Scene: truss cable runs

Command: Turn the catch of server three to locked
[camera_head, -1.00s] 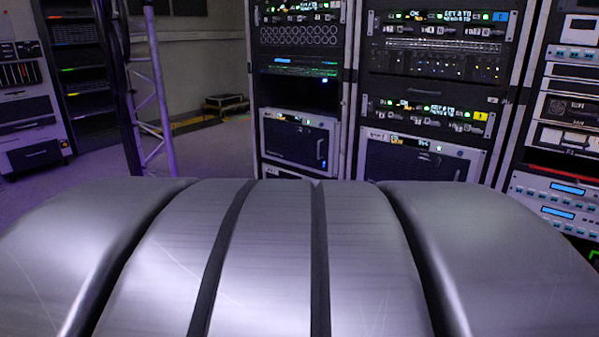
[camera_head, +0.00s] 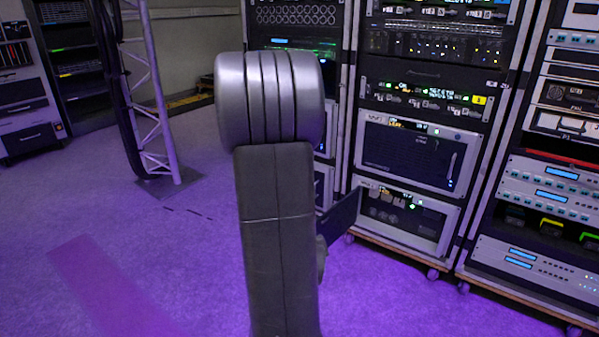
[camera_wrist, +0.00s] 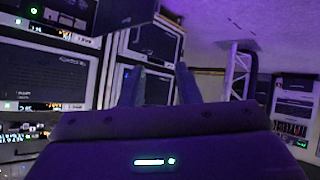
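In the head view, a closed server unit (camera_head: 405,160) sits in the middle rack, with a slanted pale handle (camera_head: 451,163) at its right side. Below it is another unit (camera_head: 400,214) with its front open; a dark panel (camera_head: 341,213) stands out at its left, like a swung-out door. I cannot read which unit is server three or make out its catch. In the wrist view, which appears upside down, my gripper (camera_wrist: 159,86) has its two fingers apart, with no object visible between them. Server fronts (camera_wrist: 45,75) show at left. My arm hides the gripper in the head view.
The dark panel also shows at the top of the wrist view (camera_wrist: 125,13), near my gripper. A truss post (camera_head: 155,95) stands at the left. Another equipment rack (camera_head: 535,240) is at right. The purple-lit floor (camera_head: 170,250) is clear at left.

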